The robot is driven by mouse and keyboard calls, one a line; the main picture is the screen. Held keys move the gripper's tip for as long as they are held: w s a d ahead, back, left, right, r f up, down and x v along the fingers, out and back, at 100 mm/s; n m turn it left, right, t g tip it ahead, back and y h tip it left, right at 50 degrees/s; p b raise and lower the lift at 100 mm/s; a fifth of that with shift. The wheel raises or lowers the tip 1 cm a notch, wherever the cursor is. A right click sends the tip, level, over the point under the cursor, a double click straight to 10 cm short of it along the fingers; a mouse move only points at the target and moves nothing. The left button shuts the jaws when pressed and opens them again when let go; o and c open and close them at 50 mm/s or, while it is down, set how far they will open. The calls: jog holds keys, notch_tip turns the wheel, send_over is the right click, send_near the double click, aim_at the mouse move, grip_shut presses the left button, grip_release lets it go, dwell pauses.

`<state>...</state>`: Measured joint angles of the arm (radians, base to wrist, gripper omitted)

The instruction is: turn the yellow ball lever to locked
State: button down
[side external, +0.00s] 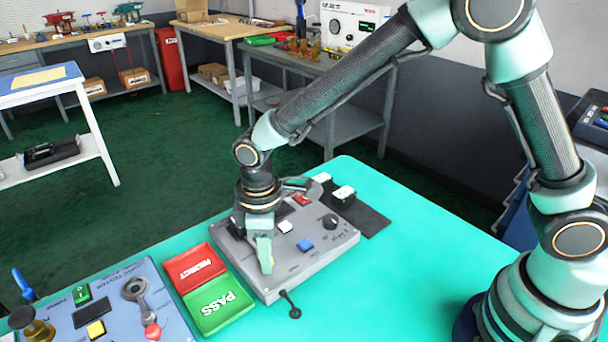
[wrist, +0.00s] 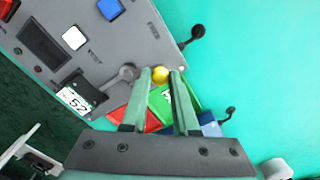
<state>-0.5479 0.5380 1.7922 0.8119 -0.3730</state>
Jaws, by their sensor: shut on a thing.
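The yellow ball lever's ball (wrist: 160,73) shows in the wrist view between my two fingertips, near the edge of the grey panel (wrist: 155,20). A round grey pivot (wrist: 127,73) lies just left of it on the panel. My gripper (wrist: 163,78) is shut on the ball. In the side view my gripper (side external: 265,268) points down at the near left end of the grey panel (side external: 335,252), and it hides the yellow ball there. I cannot read any locked mark beside the lever.
A black-knobbed lever (side external: 293,311) sticks out from the panel's front edge. The panel also has a blue button (side external: 305,245), a white button (side external: 285,227) and a black knob (side external: 330,221). Red REJECT (side external: 195,267) and green PASS (side external: 219,306) trays lie left. The table is clear to the right.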

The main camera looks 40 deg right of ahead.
aim_at(247, 272)
jog(key=m, duration=0.2)
jog(key=w+a+m, duration=0.1)
jog(key=a+m, duration=0.1)
jog(key=m, duration=0.1)
jog(key=shift+w+m, duration=0.2)
jog(key=shift+m, duration=0.1)
jog(key=shift+w+a+m, duration=0.2)
jog(key=shift+w+m, duration=0.2)
jog(key=shift+m, duration=0.6)
jog(key=shift+w+a+m, duration=0.2)
jog(key=shift+w+m, duration=0.15)
jog(key=shift+m, duration=0.65)
jog(key=shift+r, duration=0.1)
jog(key=c, duration=0.7)
grip_release()
notch_tip(247, 272, up, 12)
